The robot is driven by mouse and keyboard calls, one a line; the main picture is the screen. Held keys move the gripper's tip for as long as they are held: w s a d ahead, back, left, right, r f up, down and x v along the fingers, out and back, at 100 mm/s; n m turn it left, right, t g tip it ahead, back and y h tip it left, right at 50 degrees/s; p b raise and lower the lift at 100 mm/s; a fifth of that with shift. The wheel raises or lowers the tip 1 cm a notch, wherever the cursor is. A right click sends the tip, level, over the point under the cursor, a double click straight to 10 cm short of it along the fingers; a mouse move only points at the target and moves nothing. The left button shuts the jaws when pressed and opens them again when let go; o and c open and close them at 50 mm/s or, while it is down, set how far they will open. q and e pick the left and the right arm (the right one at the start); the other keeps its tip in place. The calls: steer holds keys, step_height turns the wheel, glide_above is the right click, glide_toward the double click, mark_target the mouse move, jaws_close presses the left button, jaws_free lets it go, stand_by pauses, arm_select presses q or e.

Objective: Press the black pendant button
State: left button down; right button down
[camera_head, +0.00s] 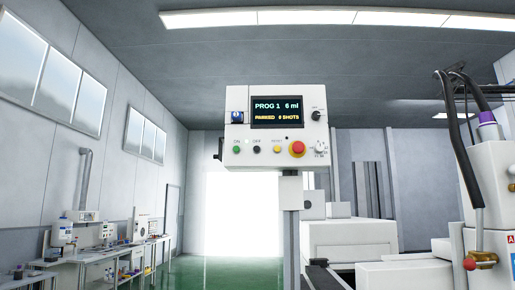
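The pendant is a white control box (275,163) on a grey post, near the middle of the head view. Its black button (257,149) is small and round, in the lower row between a green button (236,150) and a yellow button (277,149). A larger red mushroom button (297,149) sits to the right of the yellow one. The screen (277,112) reads "PROG 1 6 ml" and "PARKED 0 SHOTS". Neither gripper shows in the head view, and nothing covers the black button.
A blue-and-white switch (237,117) and a black knob (316,115) flank the screen. A white machine (490,185) with black hoses and a red-knobbed valve stands at right. White housings (348,235) stand behind the post. Workbenches (95,256) line the left wall. Space before the pendant looks clear.

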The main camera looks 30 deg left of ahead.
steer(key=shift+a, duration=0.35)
